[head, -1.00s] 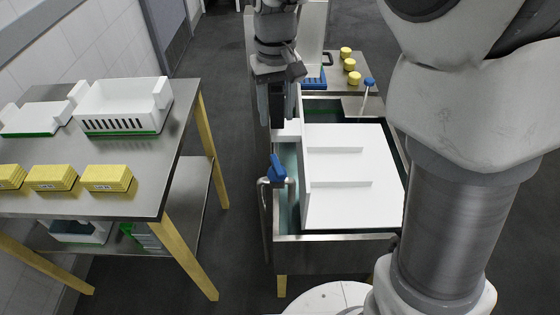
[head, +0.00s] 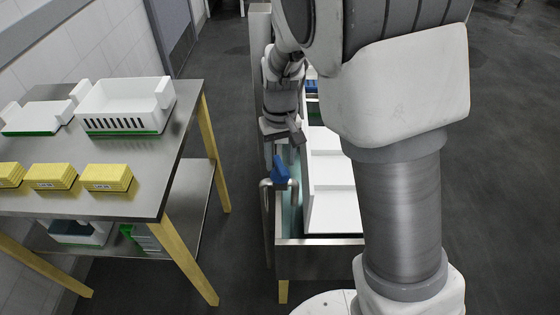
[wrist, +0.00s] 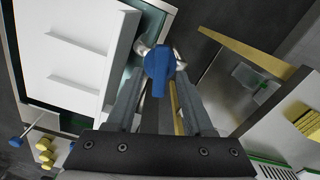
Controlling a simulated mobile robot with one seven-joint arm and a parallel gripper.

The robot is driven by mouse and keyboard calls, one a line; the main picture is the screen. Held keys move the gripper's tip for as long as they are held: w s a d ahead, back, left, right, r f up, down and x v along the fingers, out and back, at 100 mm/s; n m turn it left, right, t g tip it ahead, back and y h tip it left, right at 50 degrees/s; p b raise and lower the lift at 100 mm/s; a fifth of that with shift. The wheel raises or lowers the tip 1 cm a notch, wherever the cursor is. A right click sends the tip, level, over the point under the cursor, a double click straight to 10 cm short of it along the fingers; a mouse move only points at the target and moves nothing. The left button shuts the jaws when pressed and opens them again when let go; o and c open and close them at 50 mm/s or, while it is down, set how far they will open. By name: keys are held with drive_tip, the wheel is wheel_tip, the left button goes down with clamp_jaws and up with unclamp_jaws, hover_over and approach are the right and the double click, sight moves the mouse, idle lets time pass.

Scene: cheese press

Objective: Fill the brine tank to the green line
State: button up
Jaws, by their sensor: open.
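The brine tank (head: 315,262) is a steel trough with a narrow strip of teal liquid (head: 295,212) showing along its left side. A white ribbed panel (head: 332,185) covers most of the tank's top. A bent steel tap with a blue lever handle (head: 281,170) stands at the tank's left edge. My gripper (head: 283,148) is right by the handle. In the wrist view the blue handle (wrist: 159,62) lies in line with the gap between the fingers of my open gripper (wrist: 158,84); I cannot tell whether they touch it. I cannot make out a green line.
A steel table (head: 150,185) at left holds a white slotted mould (head: 125,105), yellow blocks (head: 107,178) and a white tray (head: 38,118). Its wooden legs stand near the tank, with a floor gap between. Blue-topped and yellow items (wrist: 44,152) show beyond the tank in the wrist view.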

drive_tip(key=shift+f, duration=1.5)
drive_tip(key=shift+c, duration=0.3)
clamp_jaws()
